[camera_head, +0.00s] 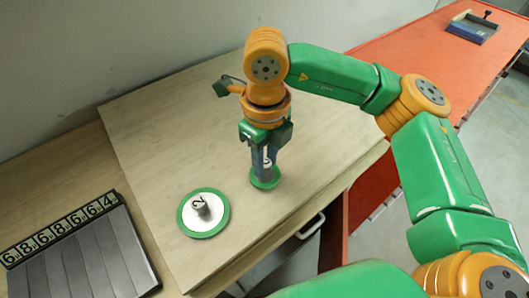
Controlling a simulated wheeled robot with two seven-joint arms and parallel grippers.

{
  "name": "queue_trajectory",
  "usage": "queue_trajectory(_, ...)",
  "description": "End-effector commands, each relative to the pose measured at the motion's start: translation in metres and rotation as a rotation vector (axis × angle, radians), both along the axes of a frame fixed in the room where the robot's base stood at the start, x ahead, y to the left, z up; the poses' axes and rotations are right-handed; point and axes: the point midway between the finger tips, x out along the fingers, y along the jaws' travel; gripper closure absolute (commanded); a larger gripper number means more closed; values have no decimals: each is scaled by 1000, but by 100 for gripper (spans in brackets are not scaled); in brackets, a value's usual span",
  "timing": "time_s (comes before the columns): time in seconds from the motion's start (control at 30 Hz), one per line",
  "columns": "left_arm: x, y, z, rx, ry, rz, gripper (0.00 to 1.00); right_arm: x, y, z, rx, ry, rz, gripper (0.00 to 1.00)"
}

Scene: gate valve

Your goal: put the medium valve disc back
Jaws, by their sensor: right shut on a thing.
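My right gripper (265,161) points down over the wooden board and is shut on the upright stem of a small green valve disc (264,182). The fingers hide most of that stem. The disc is at or just above the board; I cannot tell whether it touches. A larger valve disc (187,219) with a green rim, a white face marked 2 and a grey knob lies flat on the board, to the left of the gripper and nearer me. No size label shows on the held disc. My left gripper is not in view.
The pale wooden board (150,120) is bare behind and left of the gripper. A dark slatted panel with a number strip (62,230) lies at the left. An orange bench (420,60) with a small tray (472,28) stands at the right, beyond my arm.

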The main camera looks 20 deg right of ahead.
Motion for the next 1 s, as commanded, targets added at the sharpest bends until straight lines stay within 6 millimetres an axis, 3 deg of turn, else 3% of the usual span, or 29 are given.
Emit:
queue_trajectory(0.37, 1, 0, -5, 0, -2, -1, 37, 0, 1, -7, 2, -3, -1, 100)
queue_trajectory(0.4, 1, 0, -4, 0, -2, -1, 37, 0, 0, -6, 2, -3, -1, 59)
queue_trajectory(0.5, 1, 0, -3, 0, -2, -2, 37, 0, 0, -5, 1, -2, -1, 37)
queue_trajectory(0.87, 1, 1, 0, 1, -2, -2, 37, 1, 1, 3, 2, -3, -2, 37)
queue_trajectory(1.0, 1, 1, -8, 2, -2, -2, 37, 1, 1, 31, 3, -7, -1, 37)
